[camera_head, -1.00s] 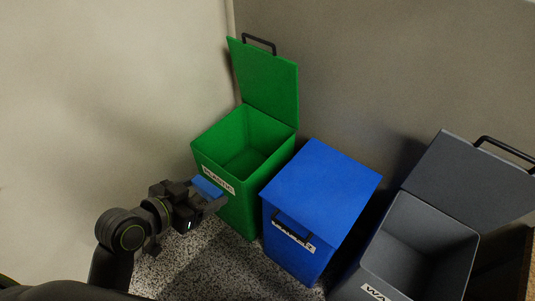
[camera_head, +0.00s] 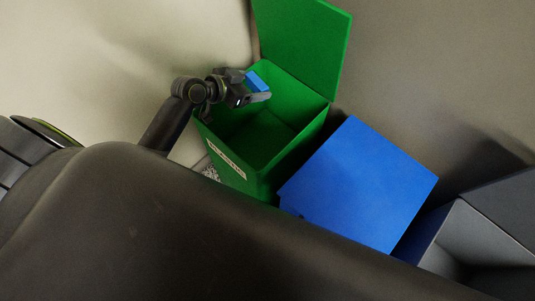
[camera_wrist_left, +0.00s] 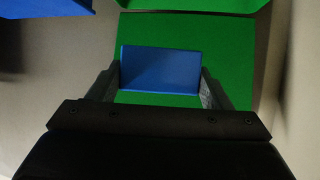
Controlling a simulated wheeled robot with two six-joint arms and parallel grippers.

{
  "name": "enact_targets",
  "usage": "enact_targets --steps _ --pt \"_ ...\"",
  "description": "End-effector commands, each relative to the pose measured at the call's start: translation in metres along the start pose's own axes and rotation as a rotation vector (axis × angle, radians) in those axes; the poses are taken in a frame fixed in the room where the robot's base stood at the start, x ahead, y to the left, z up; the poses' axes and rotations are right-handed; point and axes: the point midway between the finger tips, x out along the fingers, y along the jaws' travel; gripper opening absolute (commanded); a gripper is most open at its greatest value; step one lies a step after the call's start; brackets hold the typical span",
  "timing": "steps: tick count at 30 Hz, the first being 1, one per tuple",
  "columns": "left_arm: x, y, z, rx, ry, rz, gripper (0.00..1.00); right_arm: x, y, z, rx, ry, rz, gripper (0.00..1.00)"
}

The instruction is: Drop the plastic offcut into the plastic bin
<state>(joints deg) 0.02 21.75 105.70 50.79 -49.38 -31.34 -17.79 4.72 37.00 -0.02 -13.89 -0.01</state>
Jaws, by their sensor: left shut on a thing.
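The plastic offcut is a small blue block (camera_head: 257,81), held between the fingers of my left gripper (camera_head: 260,91). It also shows in the left wrist view (camera_wrist_left: 160,70), gripped between both fingers. The plastic bin (camera_head: 227,160) is green with a white label on its front, and its lid (camera_head: 303,45) stands open at the back. In the head view my left gripper and the offcut appear over the bin's opening, near its far left side. The bin's visible inside looks empty. My right gripper is not in view.
A blue bin (camera_head: 365,180) with a closed lid stands right of the green bin. A grey bin (camera_head: 445,240) with its lid (camera_head: 510,200) open stands farther right. Walls rise behind the bins. My own dark body covers the lower part of the head view.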

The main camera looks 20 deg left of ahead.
Motion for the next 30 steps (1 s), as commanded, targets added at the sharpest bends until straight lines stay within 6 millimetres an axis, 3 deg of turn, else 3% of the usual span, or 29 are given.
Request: enact_targets --steps 1,9,22,30 --pt "0.010 -0.010 0.010 -0.002 0.000 -0.006 0.48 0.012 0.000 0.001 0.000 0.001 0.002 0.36" --pt "0.026 -0.032 0.023 -0.009 0.004 -0.023 0.48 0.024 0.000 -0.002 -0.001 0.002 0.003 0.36" --pt "0.048 -0.032 0.063 -0.010 0.004 -0.023 0.48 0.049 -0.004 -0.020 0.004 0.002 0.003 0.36" --pt "0.054 -0.032 0.073 -0.011 0.004 -0.023 0.48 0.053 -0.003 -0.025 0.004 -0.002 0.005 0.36"
